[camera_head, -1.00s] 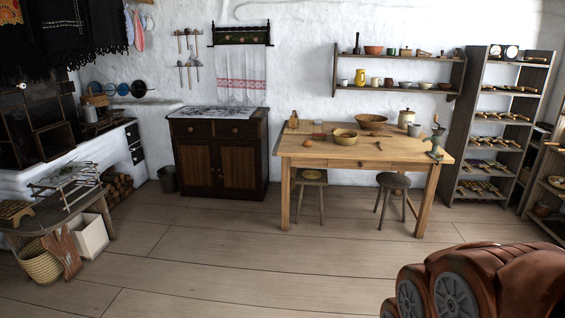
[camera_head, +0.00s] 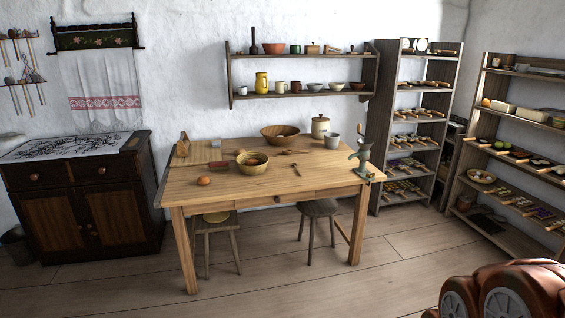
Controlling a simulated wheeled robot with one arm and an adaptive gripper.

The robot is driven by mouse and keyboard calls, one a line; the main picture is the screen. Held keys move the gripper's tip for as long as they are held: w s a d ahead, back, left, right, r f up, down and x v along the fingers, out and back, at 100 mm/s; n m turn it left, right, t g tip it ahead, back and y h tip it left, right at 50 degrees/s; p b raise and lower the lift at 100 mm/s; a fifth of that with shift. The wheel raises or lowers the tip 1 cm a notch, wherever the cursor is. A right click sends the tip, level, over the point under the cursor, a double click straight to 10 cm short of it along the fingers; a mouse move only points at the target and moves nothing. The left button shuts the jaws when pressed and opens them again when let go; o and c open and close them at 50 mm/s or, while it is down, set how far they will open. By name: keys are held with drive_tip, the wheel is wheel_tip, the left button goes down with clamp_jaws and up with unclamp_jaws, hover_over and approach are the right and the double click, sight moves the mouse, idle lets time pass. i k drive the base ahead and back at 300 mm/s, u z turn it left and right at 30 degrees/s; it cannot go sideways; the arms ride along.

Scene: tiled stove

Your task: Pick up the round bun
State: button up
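A small round orange-brown thing (camera_head: 204,181) lies on the front left of the wooden table (camera_head: 270,182) and may be the round bun; it is too small to tell for sure. It sits apart from the bowl to its right. My gripper is not in view.
Bowls (camera_head: 281,130), a lidded jar (camera_head: 320,118), a cup and a metal grinder (camera_head: 361,160) stand on the table. Stools (camera_head: 318,212) are under its front edge. A dark cabinet (camera_head: 70,213) stands left, loaded shelves (camera_head: 520,165) right. The floor (camera_head: 110,289) in front is open.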

sight(202, 180)
drive_tip(key=i, duration=1.8)
drive_tip(key=u, duration=1.1)
drive_tip(key=i, duration=1.05)
drive_tip(key=u, duration=1.55)
drive_tip(key=i, duration=0.45)
drive_tip(key=u, duration=0.25)
